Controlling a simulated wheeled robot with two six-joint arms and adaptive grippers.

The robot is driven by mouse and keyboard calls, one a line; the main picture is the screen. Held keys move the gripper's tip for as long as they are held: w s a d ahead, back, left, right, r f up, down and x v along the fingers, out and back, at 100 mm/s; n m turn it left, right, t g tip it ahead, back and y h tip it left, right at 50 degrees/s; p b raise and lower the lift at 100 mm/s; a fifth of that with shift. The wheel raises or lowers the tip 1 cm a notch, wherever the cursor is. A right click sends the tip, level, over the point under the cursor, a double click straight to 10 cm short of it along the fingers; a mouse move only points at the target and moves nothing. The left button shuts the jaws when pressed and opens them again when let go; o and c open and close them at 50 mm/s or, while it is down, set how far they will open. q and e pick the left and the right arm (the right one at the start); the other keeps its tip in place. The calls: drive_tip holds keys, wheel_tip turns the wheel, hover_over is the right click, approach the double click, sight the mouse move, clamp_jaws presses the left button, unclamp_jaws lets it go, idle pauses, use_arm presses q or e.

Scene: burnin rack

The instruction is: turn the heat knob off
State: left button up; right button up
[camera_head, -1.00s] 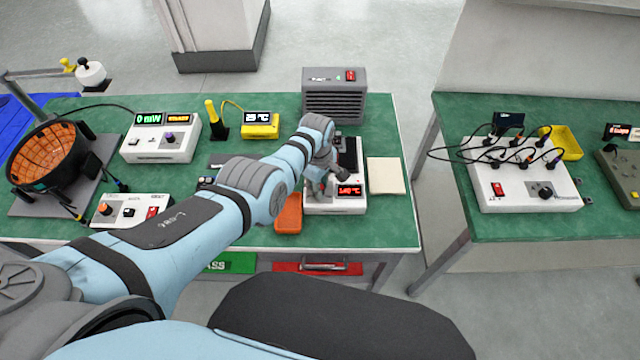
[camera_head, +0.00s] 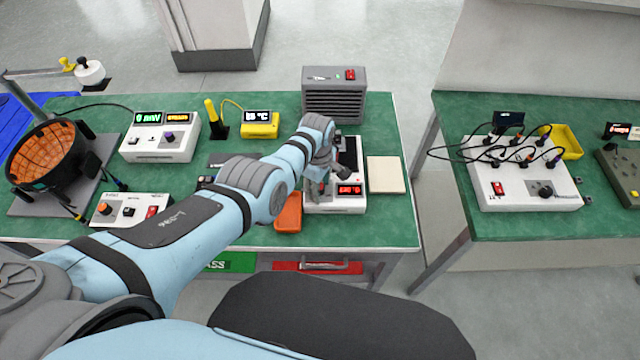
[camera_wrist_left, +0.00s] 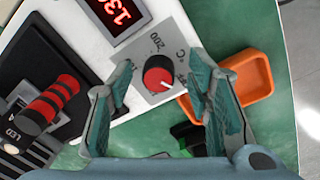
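The heat knob (camera_wrist_left: 158,75) is a red dial on a grey plate marked "200" and "°C" in the left wrist view. Its white mark points down and right in that view. The knob sits on a white hot-plate unit (camera_head: 347,208) with a red lit display (camera_wrist_left: 115,12), which is partly cut off and begins "13". My left gripper (camera_wrist_left: 160,68) is open, with one finger on each side of the knob and visible gaps to it. In the head view my left gripper (camera_head: 316,188) hides the knob. My right gripper is out of view.
An orange tray (camera_wrist_left: 249,98) lies close beside the unit. A beige pad (camera_head: 386,175) is on its other side and a grey vented box (camera_head: 334,98) stands behind. A black holder with a red-banded part (camera_wrist_left: 52,98) is on the unit. Other instruments fill the table's left.

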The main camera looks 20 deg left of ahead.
use_arm(q)
drive_tip(key=shift+r, duration=0.1)
drive_tip(key=shift+w+r, duration=0.1)
drive_tip(key=shift+r, duration=0.15)
wheel_tip(320, 180, up, 11)
drive_tip(key=shift+s+r, duration=0.15)
drive_tip(key=shift+s, duration=0.2)
drive_tip(key=shift+a, duration=0.15)
